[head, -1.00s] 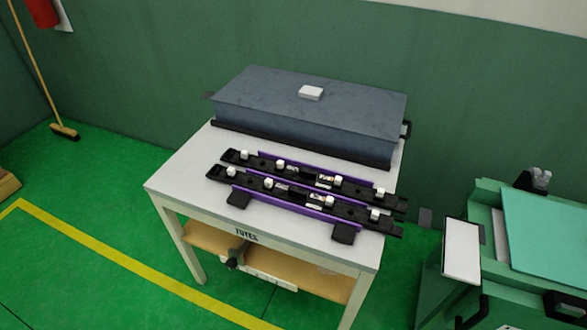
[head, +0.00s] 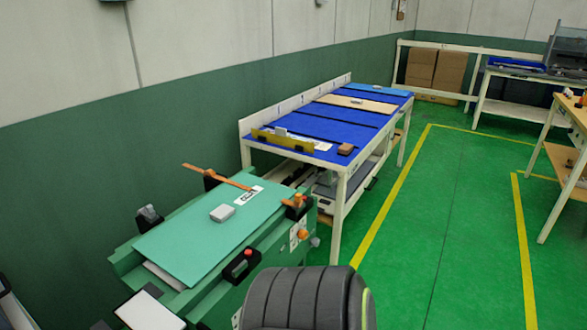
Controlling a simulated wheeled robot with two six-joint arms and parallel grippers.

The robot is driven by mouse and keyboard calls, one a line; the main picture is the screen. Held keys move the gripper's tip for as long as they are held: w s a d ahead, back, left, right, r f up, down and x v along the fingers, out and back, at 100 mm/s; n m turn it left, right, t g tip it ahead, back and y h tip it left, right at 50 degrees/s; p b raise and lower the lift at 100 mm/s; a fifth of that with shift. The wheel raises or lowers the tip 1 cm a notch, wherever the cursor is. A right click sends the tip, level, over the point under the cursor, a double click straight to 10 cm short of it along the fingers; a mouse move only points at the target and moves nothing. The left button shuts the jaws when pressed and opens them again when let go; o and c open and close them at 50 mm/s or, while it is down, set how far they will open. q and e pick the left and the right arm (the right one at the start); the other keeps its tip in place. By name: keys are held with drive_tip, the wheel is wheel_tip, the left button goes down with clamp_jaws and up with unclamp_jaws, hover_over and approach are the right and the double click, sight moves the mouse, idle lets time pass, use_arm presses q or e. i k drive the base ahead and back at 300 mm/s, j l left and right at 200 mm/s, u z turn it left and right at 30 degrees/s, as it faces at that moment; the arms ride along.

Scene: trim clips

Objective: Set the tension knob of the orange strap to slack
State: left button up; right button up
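An orange strap (head: 222,178) lies across the far part of a green machine's flat top, running from a dark block (head: 214,178) at the back left to a dark block (head: 296,207) at the front right. A small orange piece (head: 298,199) sits on the right block. A round orange knob (head: 303,234) shows below it on the machine's side; its setting is too small to read. A white label with dark print (head: 249,195) lies beside the strap. Neither of my grippers is in view.
A grey box (head: 222,213) sits on the green top (head: 195,232). A dark grey padded seat back (head: 305,298) stands at the bottom, in front of the machine. A blue-topped table (head: 345,128) stands behind it.

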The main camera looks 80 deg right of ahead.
sight(303, 234)
drive_tip(key=z, duration=2.4)
